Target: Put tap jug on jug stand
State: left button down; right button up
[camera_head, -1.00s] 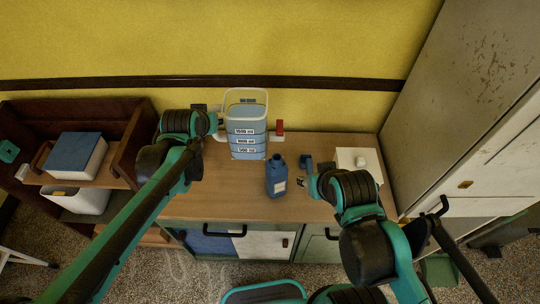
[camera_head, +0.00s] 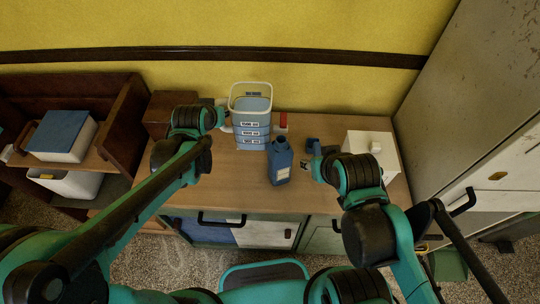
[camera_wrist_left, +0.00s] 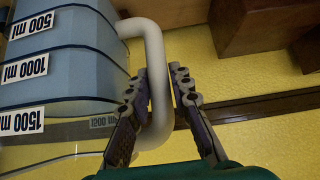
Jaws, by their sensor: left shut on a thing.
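The tap jug (camera_head: 251,118) is a clear, open-topped jug with bluish contents and white volume labels. It is over the wooden counter (camera_head: 215,180), with a red tap (camera_head: 283,121) on its right side. My left gripper (camera_head: 222,120) is shut on its pale handle on the left. The wrist view shows the fingers (camera_wrist_left: 160,95) on both sides of the handle (camera_wrist_left: 155,55). I cannot tell whether the jug's base touches the counter. A brown wooden block (camera_head: 160,112) behind my left wrist may be the jug stand. My right gripper (camera_head: 304,164) is low over the counter; its jaws are unclear.
A blue bottle (camera_head: 280,162) stands right in front of the jug. A small dark blue object (camera_head: 313,145) and a white box (camera_head: 372,148) are farther right. A dark wooden shelf unit (camera_head: 122,130) borders the left; a tall pale cabinet (camera_head: 480,110) borders the right.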

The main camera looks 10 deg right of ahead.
pick_arm(q)
jog(key=shift+f, duration=0.5)
notch_tip(320, 180, down, 9)
jog(key=b, duration=0.3)
jog(key=shift+f+b, duration=0.15)
jog(key=shift+b, duration=0.2)
jog(key=shift+f, duration=0.15)
jog(key=c, duration=1.4)
grip_release()
jog(key=shift+o, duration=0.2)
jog(key=shift+s, duration=0.1)
